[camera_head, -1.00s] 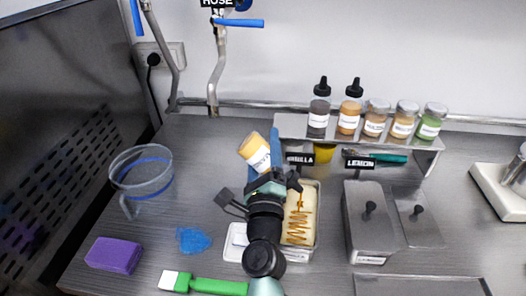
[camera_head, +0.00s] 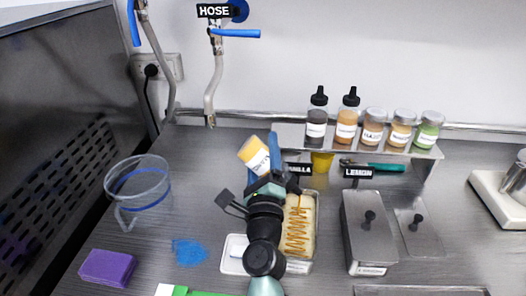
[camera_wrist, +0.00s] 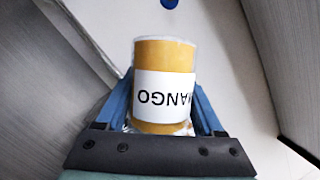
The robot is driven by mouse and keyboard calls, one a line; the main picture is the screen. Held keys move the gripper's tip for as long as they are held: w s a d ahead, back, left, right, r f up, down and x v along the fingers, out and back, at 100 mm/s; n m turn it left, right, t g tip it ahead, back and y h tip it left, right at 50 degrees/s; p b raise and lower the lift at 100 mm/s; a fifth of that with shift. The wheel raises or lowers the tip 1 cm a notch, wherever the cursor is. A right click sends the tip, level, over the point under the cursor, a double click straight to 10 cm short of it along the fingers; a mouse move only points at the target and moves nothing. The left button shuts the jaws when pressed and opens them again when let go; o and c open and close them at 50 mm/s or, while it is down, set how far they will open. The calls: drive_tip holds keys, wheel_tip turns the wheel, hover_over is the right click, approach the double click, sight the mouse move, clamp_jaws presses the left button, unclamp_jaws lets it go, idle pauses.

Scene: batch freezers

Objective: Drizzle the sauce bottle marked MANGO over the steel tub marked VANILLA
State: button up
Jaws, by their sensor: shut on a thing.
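The MANGO sauce bottle (camera_wrist: 165,62), yellow with a white label, is held between the blue fingers of my gripper (camera_wrist: 165,118) in the wrist view. In the head view the bottle (camera_head: 253,150) is tilted, its base up and to the left; its nozzle end is hidden by my gripper (camera_head: 268,172). The steel tub marked VANILLA (camera_head: 317,205) lies to the right of and partly behind my arm. It holds pale ice cream with an amber zigzag of sauce (camera_head: 298,228) on it. The VANILLA sign (camera_head: 300,169) stands behind, partly covered.
A shelf (camera_head: 428,152) with several bottles and jars stands at the back. A lidded steel tub (camera_head: 368,235) is to the right, near the LEMON sign (camera_head: 358,172). A clear jug (camera_head: 140,185), a blue patch (camera_head: 188,252) and a purple sponge (camera_head: 107,268) are at left.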

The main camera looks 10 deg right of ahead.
drive_tip(key=shift+w, duration=0.1)
drive_tip(key=shift+w+d+b, duration=0.25)
drive_tip(key=shift+w+b, duration=0.2)
drive_tip(key=shift+w, duration=0.2)
drive_tip(key=shift+w+d+b, duration=0.25)
drive_tip(key=shift+w+b, duration=0.15)
drive_tip(key=shift+w, duration=0.2)
drive_tip(key=shift+w+d+b, duration=0.25)
drive_tip(key=shift+w+b, duration=0.2)
drive_tip(key=shift+w, duration=0.2)
drive_tip(key=shift+r+p, duration=0.15)
drive_tip(key=shift+p, duration=0.15)
drive_tip(key=shift+n+y+p, duration=0.4)
drive_tip(key=shift+n+p, duration=0.25)
drive_tip(key=shift+n, duration=0.25)
drive_tip(key=shift+n+g+y+p, duration=0.4)
drive_tip(key=shift+n+g+p, duration=0.1)
drive_tip(key=shift+n+p, duration=0.9)
drive_tip(key=shift+r+n+p, duration=0.2)
drive_tip(key=shift+n+p, duration=0.1)
drive_tip(key=shift+p, duration=0.35)
